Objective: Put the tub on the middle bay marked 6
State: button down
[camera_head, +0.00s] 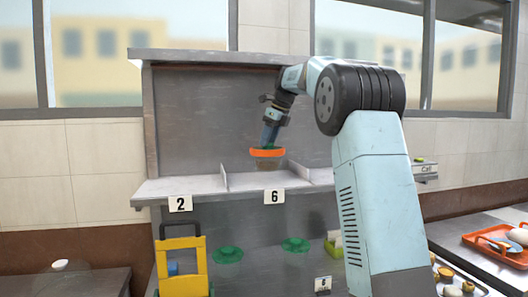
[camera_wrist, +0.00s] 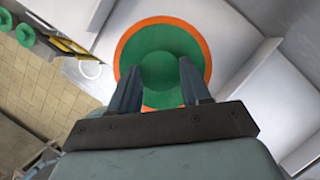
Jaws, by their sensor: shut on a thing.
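The tub (camera_head: 267,153) has an orange rim and a green top, with a brownish, see-through-looking part below the rim. My gripper (camera_head: 270,143) is shut on the green middle of its top, from above. In the wrist view the tub (camera_wrist: 204,47) shows as an orange ring around green, between my gripper's fingers (camera_wrist: 160,85). The tub is over the middle bay (camera_head: 247,182) of the shelf, between two low dividers, above the label 6 (camera_head: 274,197). It looks level; I cannot tell whether its underside touches the shelf.
Label 2 (camera_head: 180,204) marks the left bay, which looks empty. My arm hides much of the right bay. Below the shelf are green round things (camera_head: 228,255) and a yellow frame (camera_head: 181,262). An orange tray (camera_head: 498,243) lies on the right counter.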

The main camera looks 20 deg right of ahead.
aim_at(268, 149)
jog(key=shift+w+f, duration=0.5)
jog(key=shift+f, duration=0.1)
jog(key=shift+w+f, duration=0.2)
jog(key=shift+f, duration=1.5)
jog(key=c, duration=0.5)
grip_release()
jog(key=v, duration=1.1)
jog(key=shift+d+r, duration=0.1)
jog(key=shift+r, duration=0.1)
jog(key=shift+s+r, duration=0.15)
jog(key=shift+r, duration=0.1)
